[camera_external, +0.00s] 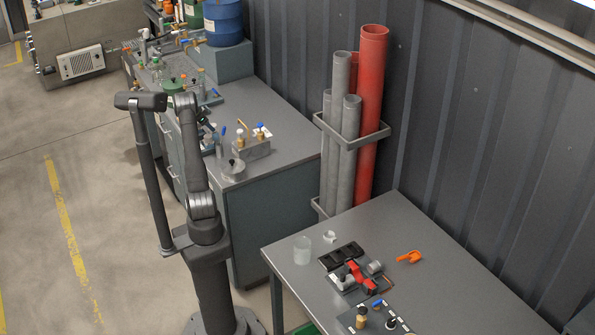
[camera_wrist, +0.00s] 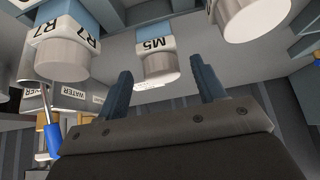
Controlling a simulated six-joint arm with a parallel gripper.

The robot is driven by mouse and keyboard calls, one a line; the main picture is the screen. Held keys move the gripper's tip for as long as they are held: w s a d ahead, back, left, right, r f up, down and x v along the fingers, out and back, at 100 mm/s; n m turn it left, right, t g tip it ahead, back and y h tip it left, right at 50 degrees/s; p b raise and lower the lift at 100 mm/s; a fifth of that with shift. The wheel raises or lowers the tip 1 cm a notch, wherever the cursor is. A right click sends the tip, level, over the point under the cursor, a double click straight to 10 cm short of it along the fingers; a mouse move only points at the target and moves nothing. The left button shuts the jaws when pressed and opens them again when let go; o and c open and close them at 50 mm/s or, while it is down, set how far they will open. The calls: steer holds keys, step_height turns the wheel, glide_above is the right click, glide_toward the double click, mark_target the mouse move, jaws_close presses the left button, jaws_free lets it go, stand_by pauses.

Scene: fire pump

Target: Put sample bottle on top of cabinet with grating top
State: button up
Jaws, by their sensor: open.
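In the wrist view, a sample bottle marked M5 (camera_wrist: 153,62) has a blue and white band and a pale round end. It lies between the two spread fingers of my gripper (camera_wrist: 160,78), with a gap on each side. A similar bottle marked R7 (camera_wrist: 66,48) is to its left, and a third pale round end (camera_wrist: 252,14) is at the top right. In the external view my gripper is down at the grey bench and mostly hidden behind my arm.
The grey bench (camera_external: 262,105) holds glassware, a block with small fittings (camera_external: 251,148) and a blue drum (camera_external: 223,22) on a blue-grey box. In the wrist view a blue-handled tool (camera_wrist: 52,138) is close left of my gripper. A red pipe (camera_external: 371,110) stands by the wall.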

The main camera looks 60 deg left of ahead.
mark_target(214, 125)
steer(key=v, duration=0.6)
steer(key=x, duration=1.1)
steer(key=shift+w+f, duration=0.2)
steer(key=shift+f, duration=0.15)
steer(key=shift+w+r, duration=0.1)
steer(key=shift+r, duration=1.45)
